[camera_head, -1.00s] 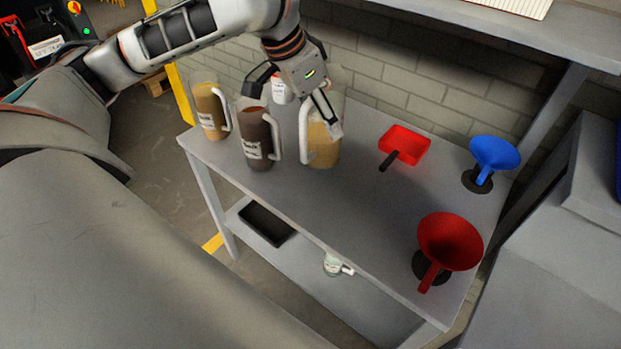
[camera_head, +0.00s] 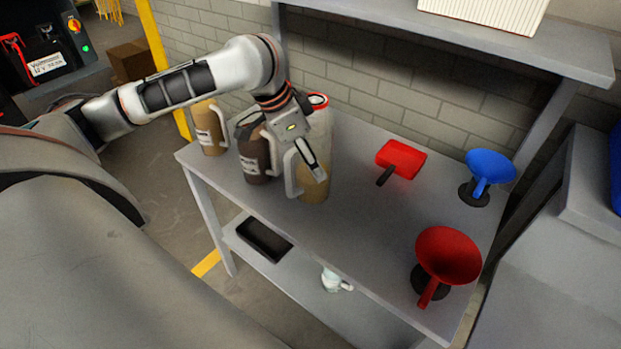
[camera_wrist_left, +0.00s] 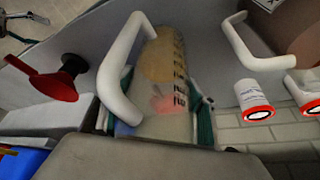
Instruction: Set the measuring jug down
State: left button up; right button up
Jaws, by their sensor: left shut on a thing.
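My left gripper (camera_head: 282,150) is shut on a clear measuring jug (camera_head: 316,187) of tan liquid with a white handle. In the left wrist view the jug (camera_wrist_left: 165,85) lies between the finger pads, with dark markings on its side. The jug stands near upright over the middle of the bench top (camera_head: 365,235). I cannot tell whether its base touches the surface. A dark brown jug (camera_head: 254,160) and another tan jug (camera_head: 208,130) stand to its left. My right gripper is not in view.
A red-capped white bottle (camera_wrist_left: 254,100) stands near the brick wall. The bench top is clear between the jug and the red funnel.

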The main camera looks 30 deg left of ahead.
aim_at(295, 155)
pick_arm(q)
jog(key=shift+f, duration=3.3)
jog(key=o, duration=1.6)
jog(key=shift+f, duration=0.15)
jog(key=v, duration=1.2)
